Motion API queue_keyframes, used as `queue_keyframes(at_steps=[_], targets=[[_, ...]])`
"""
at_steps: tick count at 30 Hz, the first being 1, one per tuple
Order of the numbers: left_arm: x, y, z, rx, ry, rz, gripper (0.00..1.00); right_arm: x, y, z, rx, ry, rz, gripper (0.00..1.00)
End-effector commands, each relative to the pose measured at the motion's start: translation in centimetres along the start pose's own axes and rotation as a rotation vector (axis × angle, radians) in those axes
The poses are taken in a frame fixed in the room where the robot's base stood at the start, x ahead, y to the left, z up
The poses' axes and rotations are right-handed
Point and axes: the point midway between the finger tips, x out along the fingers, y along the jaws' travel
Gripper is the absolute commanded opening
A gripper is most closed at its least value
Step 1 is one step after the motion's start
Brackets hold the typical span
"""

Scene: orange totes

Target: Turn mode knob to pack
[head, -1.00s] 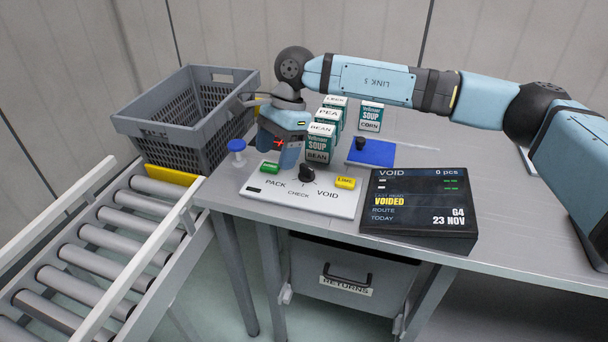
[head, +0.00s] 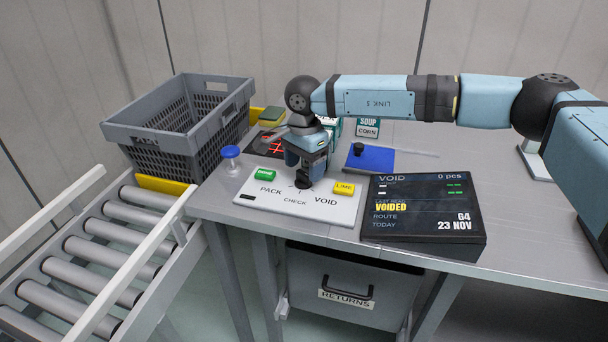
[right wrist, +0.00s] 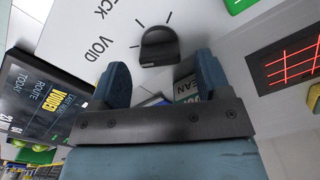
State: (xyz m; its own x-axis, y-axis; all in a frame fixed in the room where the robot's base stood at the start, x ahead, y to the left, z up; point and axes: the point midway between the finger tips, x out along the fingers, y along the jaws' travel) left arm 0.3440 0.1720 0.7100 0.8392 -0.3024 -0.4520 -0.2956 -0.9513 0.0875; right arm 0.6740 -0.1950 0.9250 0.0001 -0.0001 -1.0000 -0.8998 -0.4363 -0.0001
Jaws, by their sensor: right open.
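The dark mode knob (head: 304,182) sits on the white panel (head: 322,214) marked PACK, CHECK and VOID. The display (head: 420,210) reads VOID and VOIDED. My right gripper (head: 305,168) points down at the knob and partly hides it in the head view. In the right wrist view the knob (right wrist: 160,46) lies just beyond the two fingertips, in line with the gap between them. My right gripper (right wrist: 162,75) is open with nothing held. Which mark the knob points at is hard to tell. My left gripper is not in view.
A green DONE button (head: 264,174) and a yellow button (head: 344,188) flank the knob. A blue-topped post (head: 230,153) stands left of the panel. Soup boxes (head: 367,128) stand behind my arm, beside a blue pad (head: 380,160). A grey crate (head: 150,140) stands back left.

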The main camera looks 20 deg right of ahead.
Motion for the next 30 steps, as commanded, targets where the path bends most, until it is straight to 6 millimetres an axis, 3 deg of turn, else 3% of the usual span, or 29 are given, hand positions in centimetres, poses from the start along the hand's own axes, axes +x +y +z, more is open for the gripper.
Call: queue_keyframes(at_steps=[6, 15, 22, 30], targets=[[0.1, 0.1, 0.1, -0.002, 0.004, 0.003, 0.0, 1.9, 0.0, 0.0, 0.0, 0.0, 0.0, 0.7], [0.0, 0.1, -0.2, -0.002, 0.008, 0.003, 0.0, 2.1, 0.0, 0.0, 0.0, 0.0, -0.001, 0.7], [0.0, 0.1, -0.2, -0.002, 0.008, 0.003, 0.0, 2.1, 0.0, 0.0, 0.0, 0.0, 0.0, 0.21], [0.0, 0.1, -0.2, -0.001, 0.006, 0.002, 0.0, 2.1, 0.0, 0.0, 0.019, 0.0, 0.0, 0.21]])
